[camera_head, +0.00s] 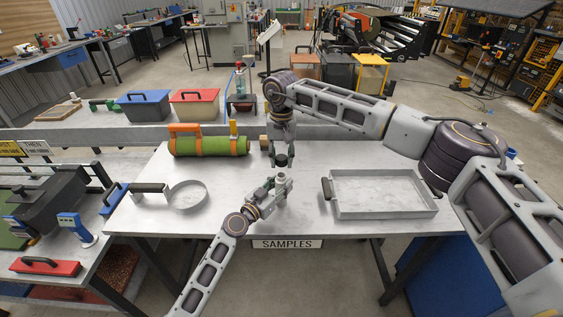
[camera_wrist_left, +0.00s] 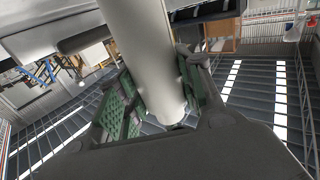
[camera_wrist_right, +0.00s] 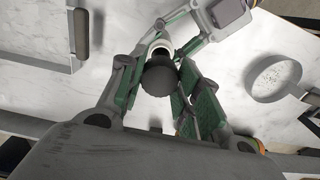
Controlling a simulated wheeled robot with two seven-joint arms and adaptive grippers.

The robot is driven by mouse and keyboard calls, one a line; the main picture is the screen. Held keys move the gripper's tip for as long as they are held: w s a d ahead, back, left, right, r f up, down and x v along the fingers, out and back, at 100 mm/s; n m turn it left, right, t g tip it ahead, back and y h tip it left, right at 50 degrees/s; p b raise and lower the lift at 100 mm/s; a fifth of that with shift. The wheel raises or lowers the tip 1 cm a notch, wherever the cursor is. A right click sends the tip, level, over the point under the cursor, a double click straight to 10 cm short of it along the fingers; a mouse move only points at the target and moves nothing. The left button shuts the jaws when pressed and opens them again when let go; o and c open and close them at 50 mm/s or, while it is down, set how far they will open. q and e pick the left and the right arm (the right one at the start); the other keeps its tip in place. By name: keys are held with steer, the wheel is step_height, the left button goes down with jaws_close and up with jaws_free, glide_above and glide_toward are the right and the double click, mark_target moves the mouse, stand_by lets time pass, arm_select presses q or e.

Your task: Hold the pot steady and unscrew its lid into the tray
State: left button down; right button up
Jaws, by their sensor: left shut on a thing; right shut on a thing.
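The pot (camera_head: 281,178) is a small pale cylinder above the middle of the table. My left gripper (camera_head: 272,186) is shut around it; in the left wrist view the pot (camera_wrist_left: 145,60) runs between the green finger pads. My right gripper (camera_head: 281,157) points down over the pot. It is shut on the dark round lid (camera_wrist_right: 160,78), which covers part of the pot (camera_wrist_right: 160,46) in the right wrist view. The head view suggests a small gap between lid and pot, but contact is hard to judge. The grey rectangular tray (camera_head: 385,213) lies to the right, empty.
A round shallow pan (camera_head: 188,197) with a dark handle lies left on the table. A green roll (camera_head: 210,146) with orange straps lies at the back left. Blue (camera_head: 143,106) and red (camera_head: 194,106) boxes stand behind. Table between pot and tray is clear.

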arm_select(q)
steer(key=c, duration=0.9)
jaws_free()
steer(key=shift+o, duration=0.2)
steer(key=shift+s, duration=0.1)
steer(key=v, duration=1.1)
steer(key=shift+s+a, duration=0.25)
steer(key=shift+a, duration=0.1)
